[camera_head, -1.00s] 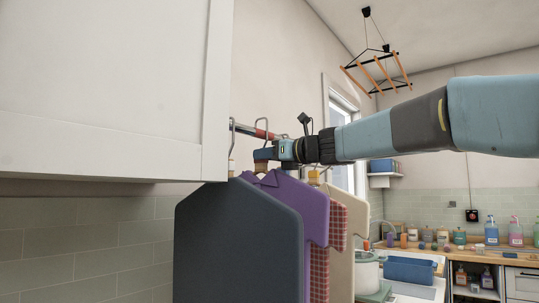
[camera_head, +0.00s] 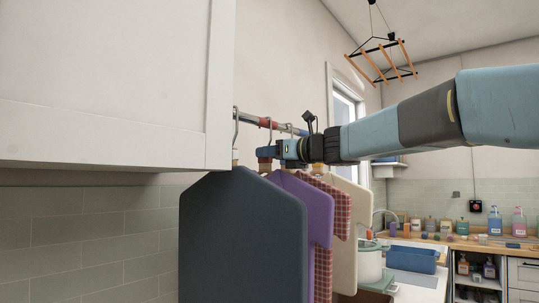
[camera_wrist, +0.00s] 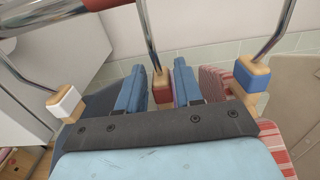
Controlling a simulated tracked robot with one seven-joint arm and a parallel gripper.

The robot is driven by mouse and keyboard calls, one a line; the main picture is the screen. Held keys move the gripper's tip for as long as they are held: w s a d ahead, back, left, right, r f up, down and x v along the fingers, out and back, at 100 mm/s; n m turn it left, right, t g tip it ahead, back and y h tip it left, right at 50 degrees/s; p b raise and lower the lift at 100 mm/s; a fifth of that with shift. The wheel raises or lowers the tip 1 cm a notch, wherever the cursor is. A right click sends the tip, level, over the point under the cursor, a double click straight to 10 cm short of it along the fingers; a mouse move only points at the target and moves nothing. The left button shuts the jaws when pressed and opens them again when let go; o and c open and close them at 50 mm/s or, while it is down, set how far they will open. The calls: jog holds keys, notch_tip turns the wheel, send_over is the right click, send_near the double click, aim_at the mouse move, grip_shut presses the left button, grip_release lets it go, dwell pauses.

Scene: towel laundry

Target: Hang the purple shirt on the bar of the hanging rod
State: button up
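The purple shirt (camera_head: 319,218) hangs behind a dark blue shirt (camera_head: 243,220), which covers much of it in the head view. My gripper (camera_head: 266,154) is at its hanger neck, just below the hanging rod's bar (camera_head: 262,120).
A red checked shirt (camera_head: 338,207) and a cream shirt (camera_head: 352,235) hang close behind the purple one. A white cabinet (camera_head: 110,75) is at the left. A counter with a blue basin (camera_head: 412,259) and several bottles is at the right, and a rack (camera_head: 382,62) hangs above.

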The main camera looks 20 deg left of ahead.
jog(key=o, duration=0.3)
